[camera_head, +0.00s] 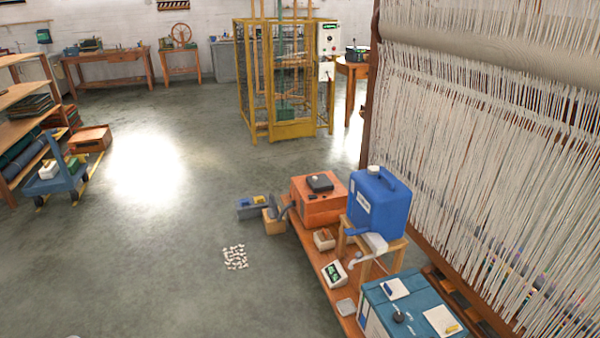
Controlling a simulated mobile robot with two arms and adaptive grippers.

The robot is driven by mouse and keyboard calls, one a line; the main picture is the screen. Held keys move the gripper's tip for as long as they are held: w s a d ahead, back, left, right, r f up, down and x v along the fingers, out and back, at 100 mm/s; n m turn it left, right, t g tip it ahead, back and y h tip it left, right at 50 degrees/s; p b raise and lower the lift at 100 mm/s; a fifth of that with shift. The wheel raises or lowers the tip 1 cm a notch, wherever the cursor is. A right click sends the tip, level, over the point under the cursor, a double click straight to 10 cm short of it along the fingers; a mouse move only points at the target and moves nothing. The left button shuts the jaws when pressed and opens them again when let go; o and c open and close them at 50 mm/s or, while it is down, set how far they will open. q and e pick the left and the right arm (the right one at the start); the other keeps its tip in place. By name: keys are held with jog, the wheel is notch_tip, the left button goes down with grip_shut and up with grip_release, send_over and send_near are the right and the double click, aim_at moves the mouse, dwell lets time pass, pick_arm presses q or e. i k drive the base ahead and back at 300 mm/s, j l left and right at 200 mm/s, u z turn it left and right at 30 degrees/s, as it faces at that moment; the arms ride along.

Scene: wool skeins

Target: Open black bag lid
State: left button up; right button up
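I cannot make out a black bag with a lid for certain. A small black item (320,183) lies on top of the orange box (318,207) near the centre right. A dark object (356,53) sits on the round wooden table (352,70) at the back; it is too small to tell what it is. Neither of my grippers is in view.
A large loom with white threads (490,150) fills the right side. A blue jug (379,204), a teal box (412,305) and a low bench stand beside it. A yellow cage (285,131) stands behind. Small white pieces (235,257) lie on the floor. The left-centre floor is mostly clear.

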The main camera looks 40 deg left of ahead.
aim_at(318, 182)
jog(key=i+j+u, duration=0.2)
jog(key=i+j, duration=0.2)
jog(key=j, duration=0.35)
jog(key=i+j+u, duration=0.15)
jog(key=i+j, duration=0.3)
jog(key=j, duration=0.2)
jog(key=i+j+u, duration=0.2)
jog(key=i+j, duration=0.3)
jog(key=j, duration=0.15)
